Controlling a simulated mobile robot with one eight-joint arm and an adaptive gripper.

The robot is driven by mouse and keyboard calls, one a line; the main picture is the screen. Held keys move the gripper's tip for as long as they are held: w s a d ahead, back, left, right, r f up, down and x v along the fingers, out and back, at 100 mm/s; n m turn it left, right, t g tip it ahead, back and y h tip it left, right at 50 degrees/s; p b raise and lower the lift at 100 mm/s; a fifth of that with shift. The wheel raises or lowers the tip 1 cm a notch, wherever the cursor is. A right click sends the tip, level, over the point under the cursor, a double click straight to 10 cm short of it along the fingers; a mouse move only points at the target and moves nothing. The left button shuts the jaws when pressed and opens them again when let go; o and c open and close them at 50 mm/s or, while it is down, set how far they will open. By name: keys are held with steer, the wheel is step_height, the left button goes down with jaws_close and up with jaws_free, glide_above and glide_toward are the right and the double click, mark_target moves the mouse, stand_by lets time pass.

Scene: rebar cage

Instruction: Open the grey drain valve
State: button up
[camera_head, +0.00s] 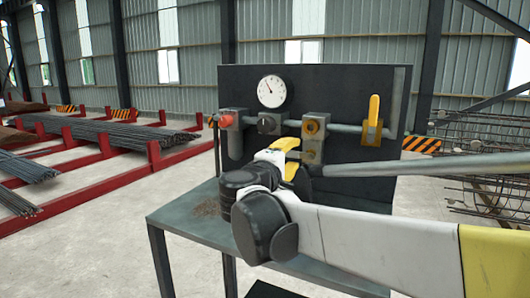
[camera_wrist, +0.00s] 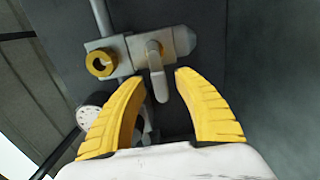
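The grey drain valve (camera_wrist: 157,72) shows in the wrist view as a short grey lever on a grey body. The lever points down in that picture, with its free end between my finger lines. My gripper (camera_wrist: 155,78) has two yellow fingers spread wide apart and is empty. The lever stands in the gap between them, and I cannot tell whether either finger touches it. In the head view my gripper (camera_head: 295,156) is close in front of the panel.
The dark panel (camera_head: 350,85) carries a gauge (camera_head: 272,91), a red knob (camera_head: 227,119), a black knob (camera_head: 268,124), an upper brass fitting (camera_head: 314,126) and a yellow lever (camera_head: 373,112). A grey bench (camera_head: 180,222) stands below. Rebar racks (camera_head: 95,185) lie left; a cage (camera_head: 485,150) stands right.

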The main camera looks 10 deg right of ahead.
steer(key=shift+w+d, duration=0.25)
jaws_close()
